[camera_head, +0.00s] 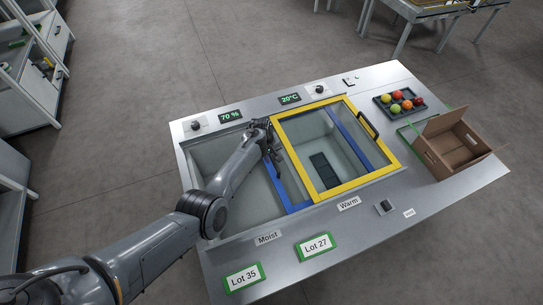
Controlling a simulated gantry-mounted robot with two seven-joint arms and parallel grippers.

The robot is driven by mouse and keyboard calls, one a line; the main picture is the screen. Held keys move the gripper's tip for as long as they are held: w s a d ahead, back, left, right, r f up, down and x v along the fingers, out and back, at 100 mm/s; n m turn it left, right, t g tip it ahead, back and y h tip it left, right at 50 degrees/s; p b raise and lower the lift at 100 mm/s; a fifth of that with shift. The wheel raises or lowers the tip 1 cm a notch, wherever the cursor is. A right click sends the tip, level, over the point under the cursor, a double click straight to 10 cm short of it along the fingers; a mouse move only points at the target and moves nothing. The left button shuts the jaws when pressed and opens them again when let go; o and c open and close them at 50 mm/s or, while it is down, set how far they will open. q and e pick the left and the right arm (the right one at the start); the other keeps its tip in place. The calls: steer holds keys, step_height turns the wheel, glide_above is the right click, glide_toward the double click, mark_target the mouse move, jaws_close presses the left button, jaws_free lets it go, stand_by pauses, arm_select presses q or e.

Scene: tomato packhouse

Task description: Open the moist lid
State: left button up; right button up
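The steel bench has a moist compartment (205,160) on the left, marked by the Moist label (268,238). The moist lid appears to be the blue-framed one (298,207). Its left bar crosses the middle of the bench, and another blue bar shows through the yellow-framed lid (347,188) over the warm side. The blue lid lies largely under the yellow one, and the left part of the moist compartment is uncovered. My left gripper (272,150) is at the blue frame's left bar; its fingers are dark and small, so contact and opening are unclear. My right gripper is out of view.
My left arm hides part of the moist compartment. An open cardboard box (452,150) and a dark tray (384,101) of tomatoes stand at the right. Green-edged cards, Lot 35 (243,277) and Lot 27 (315,247), lie on the front edge. Knobs and displays line the back.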

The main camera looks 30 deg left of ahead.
arm_select(q)
steer(key=shift+o, duration=0.7)
step_height(320, 180, up, 11)
steer(key=s+a+p, duration=0.1)
steer(key=p, duration=0.4)
steer(key=shift+s+a+f, duration=0.15)
steer(key=shift+s+f, duration=0.05)
steer(key=shift+s, duration=0.15)
